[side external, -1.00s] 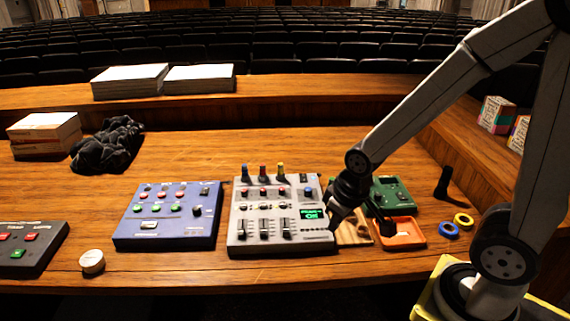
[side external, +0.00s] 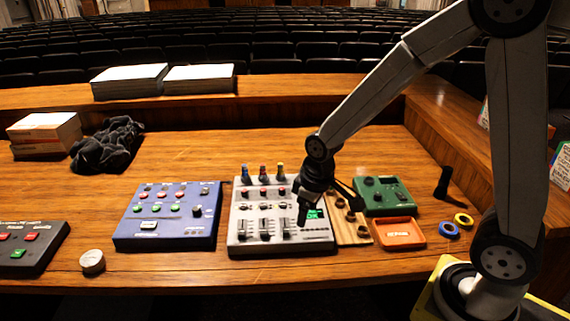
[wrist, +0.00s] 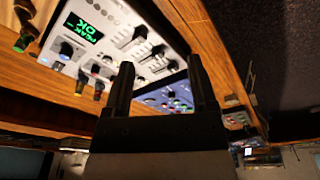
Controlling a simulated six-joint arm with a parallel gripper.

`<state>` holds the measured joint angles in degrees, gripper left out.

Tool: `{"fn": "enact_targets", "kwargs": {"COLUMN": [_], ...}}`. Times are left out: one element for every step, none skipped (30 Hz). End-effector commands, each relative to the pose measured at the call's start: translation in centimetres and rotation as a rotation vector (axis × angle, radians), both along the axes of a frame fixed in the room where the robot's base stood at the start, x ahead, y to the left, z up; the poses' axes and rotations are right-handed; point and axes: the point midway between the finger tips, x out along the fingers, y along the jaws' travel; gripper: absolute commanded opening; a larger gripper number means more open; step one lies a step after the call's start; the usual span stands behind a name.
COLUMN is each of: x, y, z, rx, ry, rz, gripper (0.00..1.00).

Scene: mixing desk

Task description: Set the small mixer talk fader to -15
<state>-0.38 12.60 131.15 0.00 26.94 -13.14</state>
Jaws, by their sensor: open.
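The small mixer (side external: 318,236) is a light grey box on the desk, with dark and coloured knobs at its back, red buttons, a lit green display (side external: 315,214) and several black faders (side external: 264,229) along its front. It also shows tilted in the wrist view (wrist: 110,52), where the display (wrist: 83,29) reads "PEAK OK". Which fader is talk, and its setting, I cannot read. My gripper (side external: 303,221) is above the right part of the mixer, pointing down and covering part of it. In the wrist view my gripper (wrist: 161,75) has its fingers apart with nothing between them.
A blue control box (side external: 168,234) stands to the left of the mixer. To the right are a wooden rack (side external: 349,236), a green box (side external: 384,196), an orange tray (side external: 400,235) and tape rolls (side external: 450,230). A white round tin (side external: 92,261) sits near the front edge.

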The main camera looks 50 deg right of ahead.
Motion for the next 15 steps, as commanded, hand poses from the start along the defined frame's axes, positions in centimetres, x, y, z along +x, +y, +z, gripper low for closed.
{"fn": "enact_targets", "kwargs": {"x": [1.3, 2.1, 3.0, 3.7, 4.3, 5.2, 5.9, 6.5, 7.4, 8.0, 8.6, 9.4, 9.9, 10.5, 11.1], "y": [0.1, 0.1, 0.2, 0.2, 0.2, 0.3, 0.3, 0.3, 0.4, 0.4, 0.5, 0.5, 0.6, 0.6, 0.6], "z": [-0.4, -0.5, -0.8, -1.0, -1.2, -1.5, -1.8, -2.0, -2.4, -2.7, -3.0, -3.4, -3.7, -4.0, -4.3], "rx": [-0.006, -0.01, -0.015, -0.017, -0.02, -0.024, -0.027, -0.03, -0.033, -0.034, -0.036, -0.038, -0.04, -0.041, -0.042], "ry": [0.015, 0.022, 0.032, 0.04, 0.047, 0.057, 0.064, 0.072, 0.082, 0.089, 0.096, 0.106, 0.112, 0.118, 0.126], "rz": [0.041, 0.065, 0.099, 0.124, 0.15, 0.184, 0.208, 0.233, 0.267, 0.292, 0.316, 0.349, 0.374, 0.397, 0.425], "gripper": [0.74, 0.74, 0.74, 0.74, 0.74, 0.74, 0.74, 0.74, 0.74, 0.74, 0.74, 0.74, 0.74, 0.74, 0.74]}}
